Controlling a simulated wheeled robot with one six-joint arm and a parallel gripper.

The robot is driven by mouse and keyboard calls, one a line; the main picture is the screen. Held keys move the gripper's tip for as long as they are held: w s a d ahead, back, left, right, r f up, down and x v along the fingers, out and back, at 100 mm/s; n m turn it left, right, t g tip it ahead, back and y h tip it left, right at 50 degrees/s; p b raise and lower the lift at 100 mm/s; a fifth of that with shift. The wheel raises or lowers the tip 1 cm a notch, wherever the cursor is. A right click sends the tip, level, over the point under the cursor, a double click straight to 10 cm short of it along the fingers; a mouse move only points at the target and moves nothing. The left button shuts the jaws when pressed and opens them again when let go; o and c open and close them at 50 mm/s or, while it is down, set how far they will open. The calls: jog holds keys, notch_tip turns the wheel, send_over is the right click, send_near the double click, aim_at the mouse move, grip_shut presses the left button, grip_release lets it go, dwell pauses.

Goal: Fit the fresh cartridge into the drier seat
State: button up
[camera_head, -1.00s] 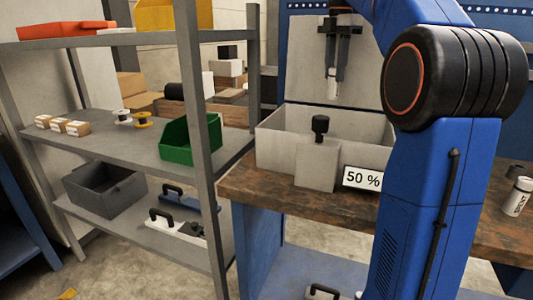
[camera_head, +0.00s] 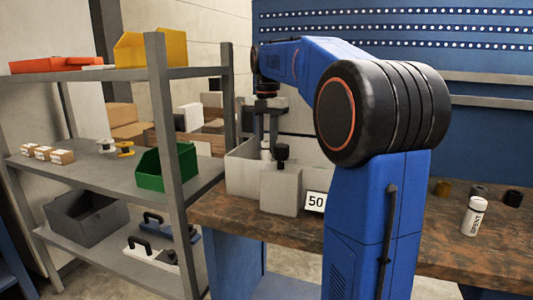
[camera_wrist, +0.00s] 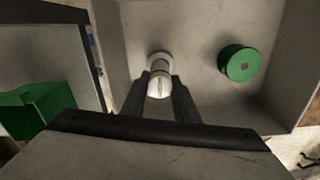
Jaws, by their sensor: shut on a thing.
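My gripper (camera_head: 266,140) is shut on a small white cartridge (camera_head: 266,152), which hangs upright between the fingers. In the wrist view the cartridge (camera_wrist: 159,84) has a label and points down into a pale open box (camera_wrist: 205,22). A light round shape (camera_wrist: 160,60) shows just past the cartridge; I cannot tell whether it is a seat or whether they touch. The pale box (camera_head: 238,172) stands on the bench, and its inside is mostly hidden in the head view. A white cartridge marked SPENT (camera_head: 475,216) stands on the bench at right.
A green round cap (camera_wrist: 239,63) lies in the box, right of the cartridge. A pale block with a black knob (camera_head: 281,188) and a 50 sign (camera_head: 315,201) stand in front. Grey shelving (camera_head: 163,120) with a green bin (camera_head: 166,167) is close at left.

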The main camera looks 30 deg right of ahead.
aim_at(267, 152)
jog(key=shift+f, duration=1.6)
jog(key=shift+f, duration=0.1)
jog(key=o, duration=1.2)
jog(key=shift+c, duration=0.2)
notch_tip(267, 152, up, 12)
jog(key=shift+r, duration=0.1)
